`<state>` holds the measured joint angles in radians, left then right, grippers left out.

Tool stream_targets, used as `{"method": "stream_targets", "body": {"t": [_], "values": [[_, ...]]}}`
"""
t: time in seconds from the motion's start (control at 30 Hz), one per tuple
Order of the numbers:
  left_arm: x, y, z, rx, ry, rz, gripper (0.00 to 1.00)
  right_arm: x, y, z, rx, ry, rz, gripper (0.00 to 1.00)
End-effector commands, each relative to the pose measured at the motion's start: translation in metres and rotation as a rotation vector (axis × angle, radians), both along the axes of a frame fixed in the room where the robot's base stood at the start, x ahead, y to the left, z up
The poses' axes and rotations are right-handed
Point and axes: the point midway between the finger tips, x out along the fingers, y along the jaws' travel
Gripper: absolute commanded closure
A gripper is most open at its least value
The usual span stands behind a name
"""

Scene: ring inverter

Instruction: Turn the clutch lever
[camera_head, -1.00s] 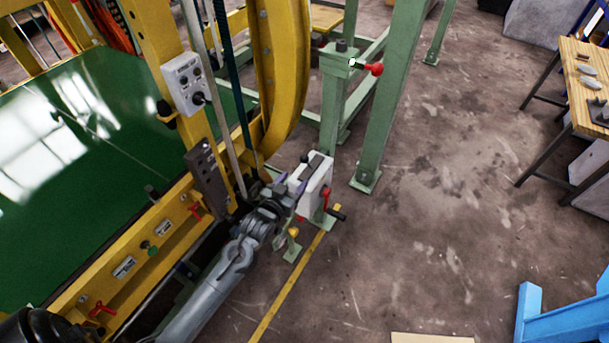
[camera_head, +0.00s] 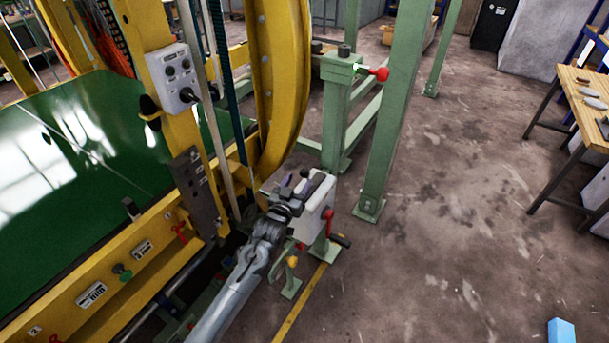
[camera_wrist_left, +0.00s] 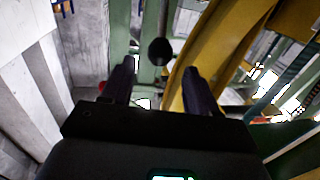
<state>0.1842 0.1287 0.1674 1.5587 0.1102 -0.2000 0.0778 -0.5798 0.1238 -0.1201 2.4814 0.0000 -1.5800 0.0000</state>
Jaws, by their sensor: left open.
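My left gripper (camera_head: 298,187) comes in from the lower left and is over the top of a small white box (camera_head: 318,204) on a green stand. A small dark knob (camera_head: 304,172) shows at the fingertips, just above the box; it looks like the clutch lever's end, but the gripper hides the rest. In the left wrist view, the two fingers of the left gripper (camera_wrist_left: 163,82) are apart with nothing between their pads. A round dark knob (camera_wrist_left: 160,51) on a thin rod shows beyond the gap, roughly centred. My right gripper is in neither view.
The yellow machine frame (camera_head: 285,95) rises close left of the box. A red crank with a black handle (camera_head: 340,240) sticks out from the box's right side. A green post with a red ball lever (camera_head: 380,74) stands behind.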

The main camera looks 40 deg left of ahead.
Motion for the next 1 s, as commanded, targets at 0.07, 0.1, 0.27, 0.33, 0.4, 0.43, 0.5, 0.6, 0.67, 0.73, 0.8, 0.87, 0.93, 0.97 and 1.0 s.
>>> {"method": "stream_targets", "body": {"t": [0.07, 0.1, 0.27, 0.33, 0.4, 0.43, 0.5, 0.6, 0.67, 0.73, 0.8, 0.87, 0.93, 0.97, 1.0], "values": [[0.014, 0.004, -0.002, 0.001, -0.002, 0.0, 0.4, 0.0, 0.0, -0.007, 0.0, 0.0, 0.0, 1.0], [0.02, 0.006, -0.002, 0.0, -0.001, 0.0, 0.4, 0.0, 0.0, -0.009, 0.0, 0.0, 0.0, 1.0], [0.04, 0.012, -0.002, 0.0, 0.0, -0.001, 0.4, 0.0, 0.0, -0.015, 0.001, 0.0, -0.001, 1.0], [0.047, 0.014, -0.001, 0.0, 0.0, 0.0, 0.4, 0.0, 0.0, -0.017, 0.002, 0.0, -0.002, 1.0], [0.052, 0.016, -0.001, 0.0, 0.0, 0.0, 0.4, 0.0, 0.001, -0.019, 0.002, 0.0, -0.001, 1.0], [0.053, 0.016, -0.001, 0.0, 0.0, 0.0, 0.4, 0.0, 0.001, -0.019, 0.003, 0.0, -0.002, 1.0], [0.056, 0.017, -0.001, 0.0, 0.001, 0.0, 0.4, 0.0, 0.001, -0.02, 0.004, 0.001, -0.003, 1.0], [0.058, 0.018, -0.001, 0.0, 0.001, 0.0, 0.4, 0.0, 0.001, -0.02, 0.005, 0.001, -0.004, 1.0], [0.058, 0.018, 0.0, 0.0, 0.001, 0.0, 0.4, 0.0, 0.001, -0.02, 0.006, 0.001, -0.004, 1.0], [0.058, 0.018, 0.0, 0.0, 0.001, -0.001, 0.4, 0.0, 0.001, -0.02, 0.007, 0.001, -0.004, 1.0], [0.058, 0.018, 0.0, 0.0, 0.001, -0.001, 0.4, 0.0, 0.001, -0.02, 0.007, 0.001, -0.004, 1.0], [0.058, 0.018, 0.0, 0.0, 0.001, -0.001, 0.42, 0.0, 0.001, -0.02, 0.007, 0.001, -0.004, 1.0], [0.058, 0.018, 0.0, 0.0, 0.001, -0.001, 0.53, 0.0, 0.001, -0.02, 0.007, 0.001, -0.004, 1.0], [0.058, 0.018, 0.0, 0.0, 0.001, -0.001, 0.57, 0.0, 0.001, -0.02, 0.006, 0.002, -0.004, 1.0], [0.058, 0.018, 0.0, 0.0, 0.001, -0.001, 0.63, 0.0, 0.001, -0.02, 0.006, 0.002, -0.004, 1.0]]}}
